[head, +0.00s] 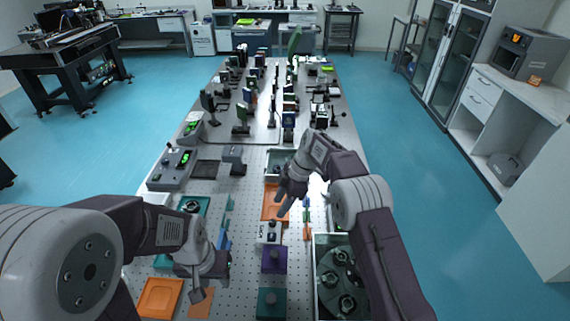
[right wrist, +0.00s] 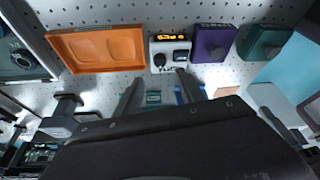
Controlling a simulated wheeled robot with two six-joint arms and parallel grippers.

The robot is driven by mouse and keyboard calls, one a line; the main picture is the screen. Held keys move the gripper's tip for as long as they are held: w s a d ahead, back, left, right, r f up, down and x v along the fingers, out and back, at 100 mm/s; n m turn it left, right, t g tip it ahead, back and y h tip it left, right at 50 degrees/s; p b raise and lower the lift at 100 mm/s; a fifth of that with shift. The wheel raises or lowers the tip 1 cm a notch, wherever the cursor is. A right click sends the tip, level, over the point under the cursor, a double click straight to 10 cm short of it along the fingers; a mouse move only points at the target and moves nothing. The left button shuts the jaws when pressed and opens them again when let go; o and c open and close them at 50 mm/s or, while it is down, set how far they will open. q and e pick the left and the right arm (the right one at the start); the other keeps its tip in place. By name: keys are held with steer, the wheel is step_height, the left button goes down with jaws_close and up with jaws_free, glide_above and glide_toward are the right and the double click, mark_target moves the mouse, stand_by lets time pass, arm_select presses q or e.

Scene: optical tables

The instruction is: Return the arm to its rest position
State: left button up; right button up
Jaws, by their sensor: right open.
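My right arm reaches forward over the optical table (head: 205,255). Its gripper (head: 281,208) is open and empty, above the table by an orange tray (head: 268,206). In the right wrist view the two fingers (right wrist: 158,88) stand apart with nothing between them, near a small white device with a lit display (right wrist: 170,50). My left gripper (head: 205,285) hangs over the table's near left part, above an orange pad (head: 201,304). Whether its jaws are open or shut is unclear.
A bin with round parts (head: 318,275) lies under my right arm. Another orange tray (head: 160,297) is near left. Several optics mounts crowd the table's far half. Blue floor is free on both sides.

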steer(key=d+r+t, duration=0.1)
steer(key=d+r, duration=0.5)
steer(key=r, duration=0.4)
steer(key=s+d+r+m+h, duration=0.1)
steer(key=s+d+m, duration=0.2)
steer(key=s+d, duration=0.25)
steer(key=s+d+f+m+h, duration=0.1)
steer(key=s+d+f+m, duration=0.2)
steer(key=s, duration=0.4)
steer(key=s+d+f+m+h, duration=0.1)
steer(key=s+d+f+m, duration=0.1)
steer(key=s+m, duration=0.4)
steer(key=s+d+f+m+h, duration=0.1)
steer(key=s+d+f+m, duration=0.2)
steer(key=s, duration=0.5)
steer(key=shift+d+f+m, duration=0.35)
steer(key=shift+f+m, duration=0.3)
steer(key=shift+m, duration=0.05)
steer(key=shift+s+d+f+m+t, duration=0.15)
steer(key=shift+s+f+m+t, duration=0.2)
steer(key=shift+m, duration=0.55)
steer(key=shift+w+m, duration=0.6)
steer(key=shift+m, duration=0.1)
steer(key=shift+w+m, duration=0.3)
steer(key=shift+m, duration=0.2)
